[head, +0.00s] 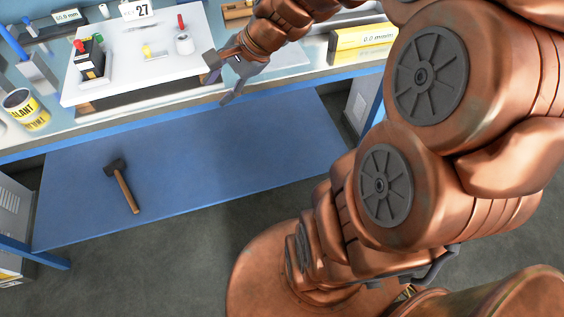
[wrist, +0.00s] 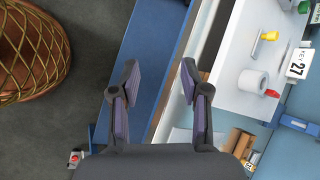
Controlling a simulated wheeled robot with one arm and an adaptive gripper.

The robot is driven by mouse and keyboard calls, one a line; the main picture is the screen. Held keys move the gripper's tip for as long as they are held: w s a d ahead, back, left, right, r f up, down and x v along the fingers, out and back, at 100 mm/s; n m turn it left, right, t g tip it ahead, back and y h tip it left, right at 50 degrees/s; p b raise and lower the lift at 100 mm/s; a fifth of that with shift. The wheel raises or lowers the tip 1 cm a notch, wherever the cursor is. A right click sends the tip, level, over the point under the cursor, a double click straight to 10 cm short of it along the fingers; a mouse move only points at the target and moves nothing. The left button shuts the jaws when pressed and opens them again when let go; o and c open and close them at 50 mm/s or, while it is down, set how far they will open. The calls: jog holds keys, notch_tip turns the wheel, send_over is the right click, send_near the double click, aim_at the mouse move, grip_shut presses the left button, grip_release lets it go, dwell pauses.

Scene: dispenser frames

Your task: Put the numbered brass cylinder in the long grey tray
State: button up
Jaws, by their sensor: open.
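I cannot pick out the numbered brass cylinder or the long grey tray with certainty in either view. My gripper (head: 220,78) is open and empty at the front edge of the workbench, just right of a white board (head: 118,72). In the wrist view my gripper (wrist: 160,72) has its two fingers spread, with the bench edge and the blue lower shelf behind them.
A yellow-labelled can (head: 25,108) stands left. A hammer (head: 122,185) lies on the blue shelf (head: 220,160).

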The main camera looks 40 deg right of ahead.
jog(key=s+a+f+n+g+h, duration=0.1)
jog(key=s+a+f+n+g, duration=0.1)
jog(key=s+a+n, duration=0.3)
jog(key=s+a+f+n+g+h, duration=0.1)
jog(key=s+n+g, duration=0.15)
jog(key=s, duration=0.45)
jog(key=s+d+f+n+g+h, duration=0.2)
jog(key=s+d+n+h, duration=0.1)
jog(key=s+n, duration=0.5)
jog(key=s+d, duration=0.1)
jog(key=s, duration=0.2)
jog(key=shift+s+h, duration=0.35)
jog(key=shift+h, duration=0.05)
jog(key=shift+r, duration=0.1)
notch_tip(320, 180, up, 6)
jog(key=p, duration=0.5)
jog(key=shift+f+p, duration=0.25)
jog(key=shift+p, duration=0.1)
jog(key=shift+c, duration=0.4)
